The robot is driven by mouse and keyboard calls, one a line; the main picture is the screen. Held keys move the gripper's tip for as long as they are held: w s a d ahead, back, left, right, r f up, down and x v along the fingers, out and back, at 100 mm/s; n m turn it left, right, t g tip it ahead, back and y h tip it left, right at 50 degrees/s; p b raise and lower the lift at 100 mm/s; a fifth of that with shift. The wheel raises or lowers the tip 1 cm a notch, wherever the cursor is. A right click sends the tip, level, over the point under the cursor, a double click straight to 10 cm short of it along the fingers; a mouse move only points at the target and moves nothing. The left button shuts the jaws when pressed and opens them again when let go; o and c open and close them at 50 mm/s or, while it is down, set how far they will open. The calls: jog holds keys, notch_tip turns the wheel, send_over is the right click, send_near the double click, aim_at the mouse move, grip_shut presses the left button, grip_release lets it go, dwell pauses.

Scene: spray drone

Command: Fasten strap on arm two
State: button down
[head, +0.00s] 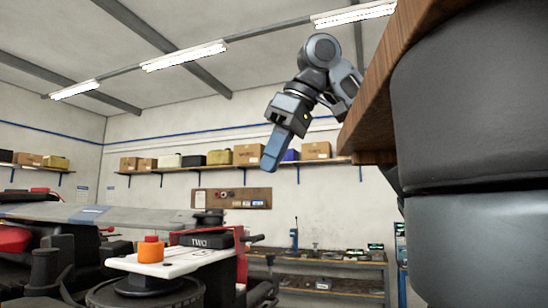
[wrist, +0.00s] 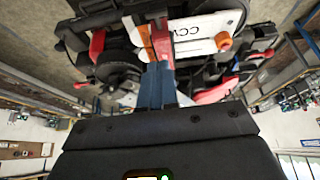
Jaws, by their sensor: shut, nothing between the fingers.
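The spray drone stands at the lower left of the head view. A black block marked "TWO" (head: 207,240) sits at the right end of a white plate (head: 150,268) carrying an orange knob (head: 151,249). A long grey beam with a blue band (head: 88,214) lies behind them. I cannot tell which part is the strap. My gripper (head: 269,163) is shut and empty, pointing down, in the air above and right of the block. In the wrist view my blue fingers (wrist: 158,72) overlap the drone; a red part (wrist: 162,42) and white plate (wrist: 207,33) show beyond them.
A workbench (head: 330,262) stands against the back wall, below a shelf of boxes (head: 245,155). The air around my gripper is clear.

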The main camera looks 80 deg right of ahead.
jog(key=b, duration=0.7)
send_over(261, 237)
jog(key=w, duration=0.1)
jog(key=f, duration=0.7)
jog(key=shift+w+d+f, duration=0.15)
jog(key=shift+w+f, duration=0.05)
jog(key=shift+f, duration=0.15)
jog(key=shift+s+f+b, duration=0.25)
jog(key=shift+f+b, duration=0.2)
jog(key=shift+b, duration=0.1)
jog(key=shift+s+f+b, duration=0.2)
jog(key=shift+f+b, duration=0.25)
jog(key=shift+b, duration=0.1)
jog(key=shift+s+f+b, duration=0.25)
jog(key=shift+f+b, duration=0.3)
jog(key=shift+b, duration=0.05)
